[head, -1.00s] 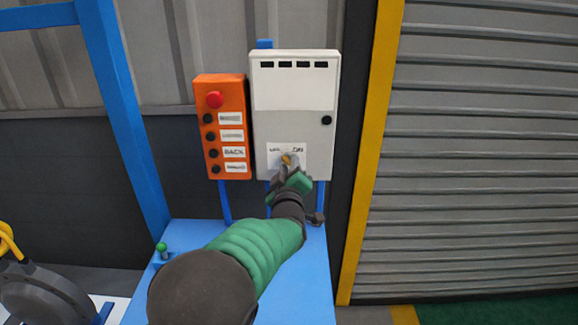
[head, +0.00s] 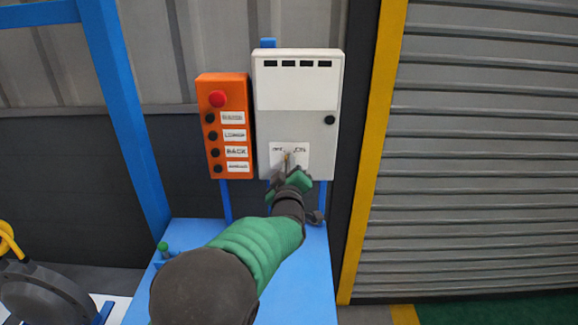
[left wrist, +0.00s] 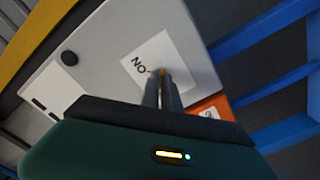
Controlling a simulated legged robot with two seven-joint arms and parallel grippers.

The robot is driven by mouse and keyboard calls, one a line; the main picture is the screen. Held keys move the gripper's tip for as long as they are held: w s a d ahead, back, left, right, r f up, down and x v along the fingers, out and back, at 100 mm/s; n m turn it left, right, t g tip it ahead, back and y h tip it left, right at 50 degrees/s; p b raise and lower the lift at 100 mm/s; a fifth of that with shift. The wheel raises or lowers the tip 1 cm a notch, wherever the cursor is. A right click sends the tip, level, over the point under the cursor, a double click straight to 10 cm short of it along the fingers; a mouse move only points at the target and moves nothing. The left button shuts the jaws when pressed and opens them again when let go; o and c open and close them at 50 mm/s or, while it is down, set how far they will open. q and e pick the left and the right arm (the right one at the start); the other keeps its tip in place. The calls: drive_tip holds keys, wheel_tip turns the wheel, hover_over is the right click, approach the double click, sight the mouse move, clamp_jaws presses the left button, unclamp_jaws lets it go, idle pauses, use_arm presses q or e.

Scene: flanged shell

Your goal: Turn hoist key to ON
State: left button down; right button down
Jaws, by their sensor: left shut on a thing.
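The hoist key (head: 287,157) is a small yellowish piece on a white label (head: 303,150) marked OFF at left and ON at right. The label is on the lower part of a pale grey control box (head: 297,105). My left gripper (head: 286,168) is at the key, shut on it, and its fingers hide most of it. In the left wrist view the fingers (left wrist: 162,92) meet at the label, with a bit of yellow at their tips. The key's exact angle is hard to tell. My right gripper is not in view.
An orange button box (head: 233,150) with a red button (head: 217,99) stands just left of the control box. A blue frame post (head: 125,120) is further left. A yellow post (head: 370,150) and a grey shutter (head: 480,150) are on the right.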

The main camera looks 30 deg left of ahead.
use_arm(q)
drive_tip(key=shift+f, duration=0.3)
drive_tip(key=shift+s+d+f+m+p, duration=0.1)
drive_tip(key=shift+m+p, duration=4.25)
drive_tip(key=shift+m, duration=4.45)
drive_tip(key=c, duration=1.8)
unclamp_jaws()
drive_tip(key=shift+o, duration=1)
drive_tip(key=shift+r, duration=0.2)
